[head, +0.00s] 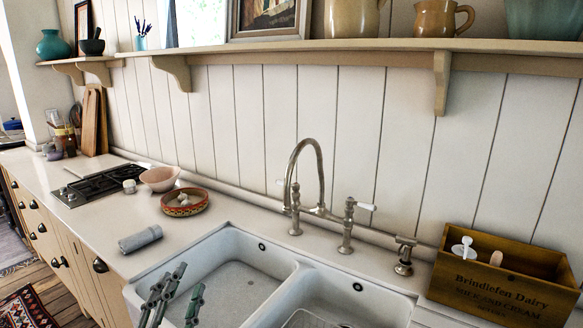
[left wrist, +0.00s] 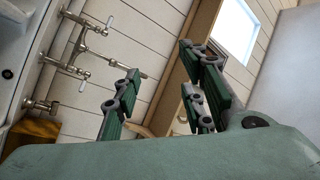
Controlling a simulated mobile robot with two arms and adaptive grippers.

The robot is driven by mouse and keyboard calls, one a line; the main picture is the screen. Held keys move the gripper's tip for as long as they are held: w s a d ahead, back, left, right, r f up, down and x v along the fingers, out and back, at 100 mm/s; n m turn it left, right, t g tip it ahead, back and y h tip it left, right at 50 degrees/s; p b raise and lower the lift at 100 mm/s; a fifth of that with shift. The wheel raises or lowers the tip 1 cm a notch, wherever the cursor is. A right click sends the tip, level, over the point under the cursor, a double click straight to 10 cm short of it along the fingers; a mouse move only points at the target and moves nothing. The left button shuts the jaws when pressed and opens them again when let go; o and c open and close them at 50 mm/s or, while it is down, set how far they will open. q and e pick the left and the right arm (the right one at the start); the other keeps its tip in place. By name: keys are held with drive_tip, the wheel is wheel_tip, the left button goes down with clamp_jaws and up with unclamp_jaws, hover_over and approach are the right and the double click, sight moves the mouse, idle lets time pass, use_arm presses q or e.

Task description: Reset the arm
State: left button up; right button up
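My left gripper (head: 175,296) shows at the bottom of the head view, over the left sink basin near its front edge. In the left wrist view its green-padded fingers (left wrist: 160,100) stand well apart with nothing between them, so it is open and empty. The rest of my left arm is outside the head view. My right gripper is in neither view.
A double sink (head: 252,284) with a tall faucet (head: 318,160) lies below and ahead. A grey rolled cloth (head: 140,239), a patterned bowl (head: 184,202), a pink bowl (head: 159,178) and a stove (head: 97,186) are left. A wooden crate (head: 500,290) stands right. A shelf (head: 330,46) runs above.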

use_arm(q)
drive_tip(key=s+a+f+n+g+y, duration=0.2)
drive_tip(key=f+n+g, duration=0.1)
drive_tip(key=f, duration=0.3)
drive_tip(key=s+a+f+n+g+y, duration=0.2)
drive_tip(key=a+f+n+g, duration=0.1)
drive_tip(key=f, duration=0.3)
drive_tip(key=s+d+f+n+g+h, duration=0.35)
drive_tip(key=s+f+g, duration=0.75)
drive_tip(key=s+f, duration=0.85)
drive_tip(key=s+f+m+g+b, duration=0.1)
drive_tip(key=s+f+b, duration=0.15)
drive_tip(key=f, duration=1.25)
drive_tip(key=s+f+g+b, duration=0.1)
drive_tip(key=f+b, duration=0.2)
drive_tip(key=f, duration=1.2)
drive_tip(key=s+a+f+b, duration=0.1)
drive_tip(key=s+f+b, duration=0.1)
drive_tip(key=s+f, duration=0.6)
drive_tip(key=s+a+f+g+b, duration=0.1)
drive_tip(key=s+f+b, duration=0.1)
drive_tip(key=s+f, duration=0.7)
wheel_tip(320, 180, down, 4)
drive_tip(key=shift+a+f+y, duration=0.15)
drive_tip(key=shift+a+y, duration=0.05)
drive_tip(key=shift+y, duration=0.25)
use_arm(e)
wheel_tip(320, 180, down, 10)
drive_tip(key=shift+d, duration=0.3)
